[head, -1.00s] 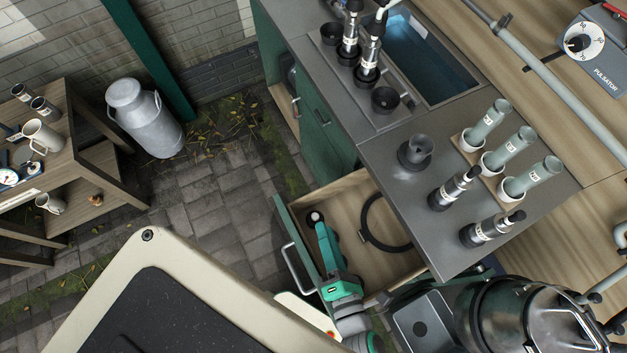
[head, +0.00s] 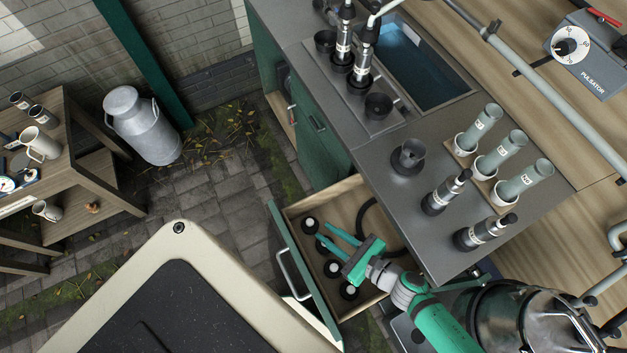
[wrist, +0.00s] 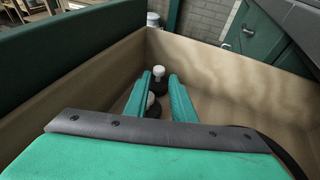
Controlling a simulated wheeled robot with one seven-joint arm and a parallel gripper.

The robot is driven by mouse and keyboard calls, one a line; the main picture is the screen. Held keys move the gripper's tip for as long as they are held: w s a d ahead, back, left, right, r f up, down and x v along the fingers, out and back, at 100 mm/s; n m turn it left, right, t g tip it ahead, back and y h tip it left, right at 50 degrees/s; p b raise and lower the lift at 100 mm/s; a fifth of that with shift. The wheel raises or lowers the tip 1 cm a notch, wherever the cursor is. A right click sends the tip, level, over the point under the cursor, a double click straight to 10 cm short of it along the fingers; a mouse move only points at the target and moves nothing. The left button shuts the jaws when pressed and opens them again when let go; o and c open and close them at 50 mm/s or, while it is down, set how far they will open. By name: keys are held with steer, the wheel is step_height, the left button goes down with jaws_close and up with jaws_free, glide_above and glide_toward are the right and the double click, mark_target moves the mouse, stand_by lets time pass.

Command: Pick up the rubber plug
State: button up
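Several black round plugs with pale knobs lie in a row along the front of the open drawer (head: 352,204). The farthest plug (head: 309,224) and two nearer plugs, one (head: 332,268) and another (head: 348,290), show clearly in the head view. I cannot tell which is the rubber plug the task names. My gripper (head: 323,232) is low over the drawer, its two teal fingers apart and pointing toward the far plugs. In the wrist view one pale-knobbed plug (wrist: 159,73) shows just beyond and between the fingertips (wrist: 161,76). Nothing is visibly gripped.
The drawer's green front and wooden walls surround my gripper. A black ring (head: 364,215) lies in the drawer, partly hidden by my arm.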

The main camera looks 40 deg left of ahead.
mark_target(311, 223)
steer(key=shift+a+f, duration=0.2)
steer(key=shift+a, duration=0.2)
steer(key=shift+x, duration=3.45)
steer(key=shift+r, duration=0.15)
jaws_close()
